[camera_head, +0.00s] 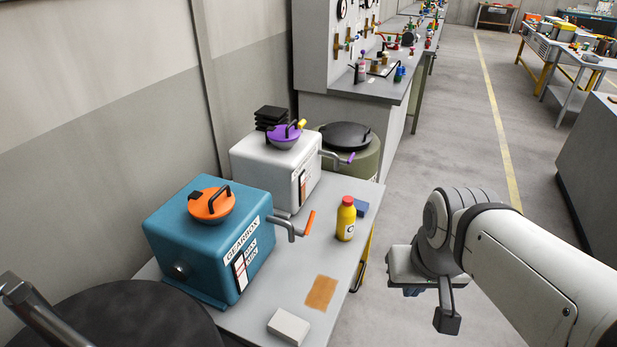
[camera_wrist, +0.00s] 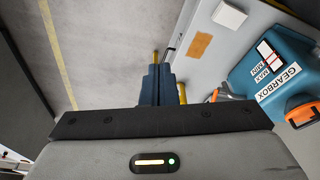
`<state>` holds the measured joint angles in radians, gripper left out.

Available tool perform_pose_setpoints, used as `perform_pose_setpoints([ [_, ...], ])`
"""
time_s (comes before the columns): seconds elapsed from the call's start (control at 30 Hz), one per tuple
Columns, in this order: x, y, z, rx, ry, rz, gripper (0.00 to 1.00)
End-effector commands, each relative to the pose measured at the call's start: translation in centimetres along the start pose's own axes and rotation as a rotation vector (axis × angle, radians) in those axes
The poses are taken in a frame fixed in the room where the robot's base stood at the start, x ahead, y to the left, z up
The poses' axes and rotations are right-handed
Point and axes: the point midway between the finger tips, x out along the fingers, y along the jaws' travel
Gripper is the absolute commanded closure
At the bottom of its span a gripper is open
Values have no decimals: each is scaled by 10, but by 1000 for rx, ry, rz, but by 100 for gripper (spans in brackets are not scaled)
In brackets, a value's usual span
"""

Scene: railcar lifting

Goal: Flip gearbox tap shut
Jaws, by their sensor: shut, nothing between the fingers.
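The blue gearbox (camera_head: 208,240) stands on the grey bench at left, with an orange lid and a white MAX/MIN label strip. Its tap (camera_head: 287,229) is a grey spout sticking out to the right, with an orange lever tilted up. My gripper (camera_head: 446,318) hangs over the aisle right of the bench, well apart from the tap. In the wrist view its dark fingers (camera_wrist: 160,84) are together and empty. The gearbox (camera_wrist: 262,74) shows there at right.
A white box (camera_head: 276,165) with a purple tap stands behind the gearbox. A yellow bottle (camera_head: 346,219), a blue block (camera_head: 361,208), an orange patch (camera_head: 321,293) and a white block (camera_head: 289,327) are on the bench (camera_head: 245,322). The aisle floor (camera_head: 480,150) is clear.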

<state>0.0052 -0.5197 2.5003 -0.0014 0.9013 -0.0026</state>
Motion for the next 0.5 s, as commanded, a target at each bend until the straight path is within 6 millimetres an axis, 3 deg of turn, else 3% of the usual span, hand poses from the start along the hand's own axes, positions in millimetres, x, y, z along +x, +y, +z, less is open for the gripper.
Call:
perform_pose_setpoints([
  [0.17, 0, 0, -1, -6, -1, 2, 100],
  [0.27, 3, -3, -12, -48, -10, 14, 100],
  [0.37, 8, -5, -36, -136, -28, 48, 100],
  [0.5, 24, -26, -90, -344, -54, 122, 100],
])
